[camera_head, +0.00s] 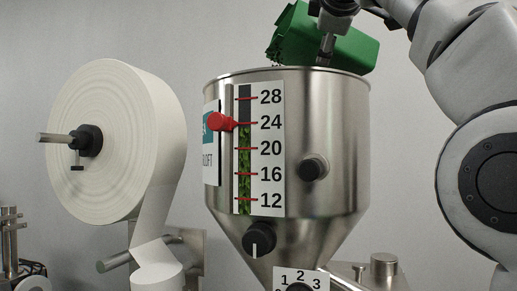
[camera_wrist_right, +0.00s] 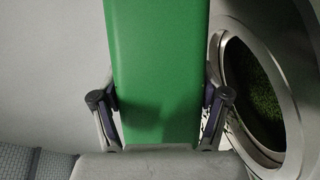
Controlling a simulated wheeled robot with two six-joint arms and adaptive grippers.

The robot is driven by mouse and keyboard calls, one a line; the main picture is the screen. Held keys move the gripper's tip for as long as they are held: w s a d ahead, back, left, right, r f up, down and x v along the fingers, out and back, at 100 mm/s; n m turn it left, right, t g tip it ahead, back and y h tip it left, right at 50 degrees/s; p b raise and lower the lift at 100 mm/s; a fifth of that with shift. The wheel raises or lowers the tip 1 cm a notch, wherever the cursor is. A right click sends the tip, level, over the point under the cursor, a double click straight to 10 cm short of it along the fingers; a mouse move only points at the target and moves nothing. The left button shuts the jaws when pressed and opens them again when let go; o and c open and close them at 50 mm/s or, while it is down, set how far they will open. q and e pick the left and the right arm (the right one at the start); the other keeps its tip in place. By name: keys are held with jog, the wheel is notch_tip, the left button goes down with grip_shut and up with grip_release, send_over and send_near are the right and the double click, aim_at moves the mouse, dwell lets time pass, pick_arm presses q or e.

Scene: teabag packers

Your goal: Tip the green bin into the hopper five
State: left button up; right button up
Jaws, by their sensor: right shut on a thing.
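The green bin (camera_head: 350,50) is tilted above the rim of the steel hopper (camera_head: 340,130), its mouth toward the left. Dark bits show at its mouth, just over the hopper. My right gripper (camera_head: 327,42) is shut on the bin. In the right wrist view, its fingers (camera_wrist_right: 160,105) grip the green bin (camera_wrist_right: 158,50) from both sides. The hopper's round opening (camera_wrist_right: 262,90) is at the right there, with green leaf inside. The hopper's window (camera_head: 245,165) shows green leaf up to about 24, near the red pointer (camera_head: 221,122). My left gripper is not in view.
A large white paper roll (camera_head: 115,150) on a spindle stands left of the hopper, its strip running down. A black knob (camera_head: 259,239) and a numbered dial plate (camera_head: 301,277) are on the hopper's lower front. A steel machine top (camera_head: 365,275) is at the lower right.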

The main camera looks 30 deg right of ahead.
dwell(0.4)
jog(key=shift+f+n+b, duration=0.35)
jog(key=shift+n+b, duration=0.05)
jog(key=shift+b, duration=0.35)
jog(key=shift+f+h, duration=0.1)
jog(key=shift+h, duration=0.2)
dwell(0.5)
jog(key=shift+a+f+n+b, duration=0.15)
jog(key=shift+f+n+b, duration=0.2)
jog(key=shift+b, duration=0.35)
dwell(0.8)
jog(key=shift+a+f+n+t+b, duration=0.1)
jog(key=shift+f+n+t+b, duration=0.25)
jog(key=shift+n+b, duration=0.3)
jog(key=shift+f, duration=0.1)
dwell(0.7)
